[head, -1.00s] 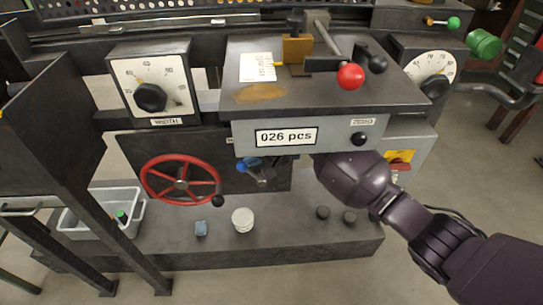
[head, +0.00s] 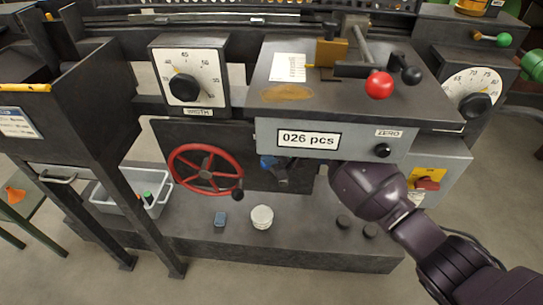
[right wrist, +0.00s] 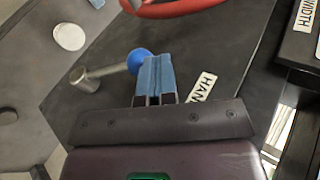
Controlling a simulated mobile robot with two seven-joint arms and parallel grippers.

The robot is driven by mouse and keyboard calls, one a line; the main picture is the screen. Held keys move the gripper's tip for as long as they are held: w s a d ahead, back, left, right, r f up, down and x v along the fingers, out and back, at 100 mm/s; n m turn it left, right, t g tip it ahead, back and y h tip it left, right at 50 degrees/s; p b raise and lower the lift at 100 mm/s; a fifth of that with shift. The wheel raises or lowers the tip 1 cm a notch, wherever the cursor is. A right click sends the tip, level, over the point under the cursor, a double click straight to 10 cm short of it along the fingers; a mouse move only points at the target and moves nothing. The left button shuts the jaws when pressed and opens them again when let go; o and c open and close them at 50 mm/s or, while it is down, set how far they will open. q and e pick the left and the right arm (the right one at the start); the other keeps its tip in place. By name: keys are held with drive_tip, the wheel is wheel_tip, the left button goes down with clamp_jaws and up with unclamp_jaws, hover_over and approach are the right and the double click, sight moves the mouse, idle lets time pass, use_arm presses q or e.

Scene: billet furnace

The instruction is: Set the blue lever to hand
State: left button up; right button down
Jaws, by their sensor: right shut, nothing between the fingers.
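The blue lever (right wrist: 138,60) has a round blue knob on a metal rod. In the right wrist view the rod runs left from the knob to a metal hub. The lever's blue knob (head: 265,162) also shows small in the head view, below the counter panel and right of the red wheel. My right gripper (right wrist: 157,75) is shut and empty, its blue-padded fingers right beside the knob. I cannot tell whether they touch it. A white label reading "HAN" (right wrist: 202,87) is partly hidden by the gripper. My left gripper is not in view.
The red handwheel (head: 206,169) is close to the left of the lever. The grey counter panel (head: 350,143) overhangs it. A white tub (head: 262,217) and a blue block (head: 220,219) stand on the ledge below. A grey bin (head: 128,205) is at left.

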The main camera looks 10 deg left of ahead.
drive_tip(key=shift+s+f, duration=0.1)
use_arm(q)
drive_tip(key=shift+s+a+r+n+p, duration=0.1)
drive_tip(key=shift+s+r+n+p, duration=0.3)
drive_tip(key=shift+p, duration=0.75)
use_arm(e)
drive_tip(key=s+d, duration=0.2)
drive_tip(key=d, duration=1)
drive_tip(key=shift+d+r, duration=0.4)
drive_tip(key=shift+r, duration=0.05)
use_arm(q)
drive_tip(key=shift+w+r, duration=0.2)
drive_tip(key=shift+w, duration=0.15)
